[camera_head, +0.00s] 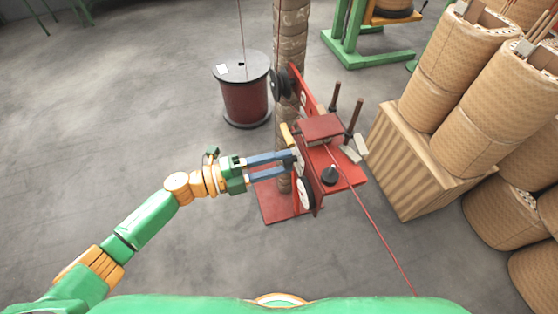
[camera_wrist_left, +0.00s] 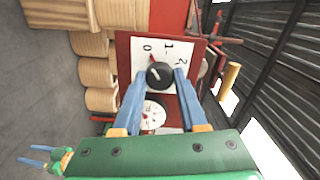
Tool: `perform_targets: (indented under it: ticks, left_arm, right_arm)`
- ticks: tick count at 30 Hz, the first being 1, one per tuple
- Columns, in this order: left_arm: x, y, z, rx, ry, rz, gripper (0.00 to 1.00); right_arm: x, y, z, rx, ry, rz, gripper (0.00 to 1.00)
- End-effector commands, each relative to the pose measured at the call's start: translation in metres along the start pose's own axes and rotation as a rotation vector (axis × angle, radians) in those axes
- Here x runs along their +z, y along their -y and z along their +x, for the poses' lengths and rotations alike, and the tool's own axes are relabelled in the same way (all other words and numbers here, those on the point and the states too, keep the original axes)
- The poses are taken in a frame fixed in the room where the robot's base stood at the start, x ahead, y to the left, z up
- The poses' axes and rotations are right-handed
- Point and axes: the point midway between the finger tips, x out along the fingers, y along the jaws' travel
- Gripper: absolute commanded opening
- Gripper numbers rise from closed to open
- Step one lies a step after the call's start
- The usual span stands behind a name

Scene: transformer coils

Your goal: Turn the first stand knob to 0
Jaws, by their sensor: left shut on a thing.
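The red stand (camera_head: 324,128) stands right of centre in the head view. My left gripper (camera_head: 294,160) reaches its side from the left. In the left wrist view, the black stand knob (camera_wrist_left: 159,76) sits on a white dial plate (camera_wrist_left: 143,62) marked 0, 1 and 2. A small red mark shows at the knob's upper left, close to the 0 side, but its exact reading is hard to tell. The blue fingers of my left gripper (camera_wrist_left: 158,82) are shut on the knob, one on each side. The head view hides the knob behind the fingers.
A white round gauge (camera_wrist_left: 154,114) lies below the knob. A thin red wire (camera_head: 375,222) runs from the stand towards the lower right. A dark red spool (camera_head: 245,100) stands behind, and large wrapped coils (camera_head: 478,105) stand at right. The floor at left is clear.

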Motion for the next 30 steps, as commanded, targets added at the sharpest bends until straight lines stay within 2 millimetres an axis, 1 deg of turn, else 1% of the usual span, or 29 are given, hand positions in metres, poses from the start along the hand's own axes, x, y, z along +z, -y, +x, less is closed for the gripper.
perform_targets:
  ticks: [1, 2, 3, 5, 14, 16, 21, 24, 27, 30]
  left_arm:
    - [0.000, -0.001, 0.000, 0.002, 0.000, -0.002, 0.00]
    - [0.000, -0.001, 0.000, 0.002, 0.000, -0.002, 0.44]
    - [0.000, -0.001, 0.000, 0.002, 0.000, -0.002, 0.55]
    - [0.000, -0.001, 0.000, 0.001, 0.000, -0.001, 0.70]
    - [0.000, -0.001, -0.002, 0.001, 0.001, 0.000, 0.70]
    - [0.001, -0.002, -0.011, 0.002, 0.002, 0.001, 0.70]
    - [0.001, -0.004, -0.048, 0.005, 0.003, 0.001, 0.70]
    - [0.001, -0.003, -0.064, 0.004, 0.002, 0.000, 0.70]
    - [0.000, -0.002, -0.071, 0.001, -0.001, 0.000, 0.70]
    - [0.000, -0.001, -0.071, 0.001, -0.001, 0.000, 0.70]
  right_arm:
    - [0.000, 0.000, 0.000, 0.000, 0.000, 0.000, 0.50]
    - [0.000, 0.000, 0.000, 0.000, 0.000, 0.000, 0.50]
    - [0.000, 0.000, 0.000, 0.000, 0.000, 0.000, 0.50]
    - [0.000, 0.000, 0.000, 0.000, 0.000, 0.000, 0.50]
    - [0.000, 0.000, 0.001, -0.001, 0.000, 0.000, 0.50]
    - [0.000, 0.000, 0.003, -0.001, 0.000, 0.000, 0.50]
    - [0.001, 0.001, 0.011, -0.001, 0.000, 0.000, 0.50]
    - [0.001, 0.001, 0.014, -0.001, 0.000, 0.000, 0.50]
    - [0.001, 0.001, 0.014, -0.001, 0.000, 0.000, 0.50]
    - [0.001, 0.001, 0.014, -0.001, 0.000, 0.000, 0.50]
